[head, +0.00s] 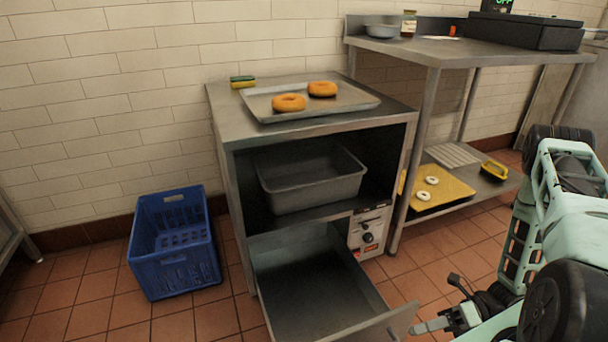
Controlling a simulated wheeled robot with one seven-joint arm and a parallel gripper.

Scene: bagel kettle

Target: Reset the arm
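My mint-green and black arm (568,215) comes in at the right edge and is folded, with its wrist low in the picture. My gripper (432,325) is at the bottom right, beside the front right corner of the pulled-out drawer (320,296). A pale finger points left towards the drawer's front; I cannot tell whether it touches it. A dark part sticks up above that finger. Nothing is seen held, and how far apart the fingers are is unclear.
The steel cabinet (232,120) bears a tray (355,98) with two bagels and a sponge (242,82). A grey bin (310,182) sits on its shelf. A blue crate (174,243) stands left on the tiles. A steel table (470,52) stands right; its lower shelf holds a yellow board (450,190).

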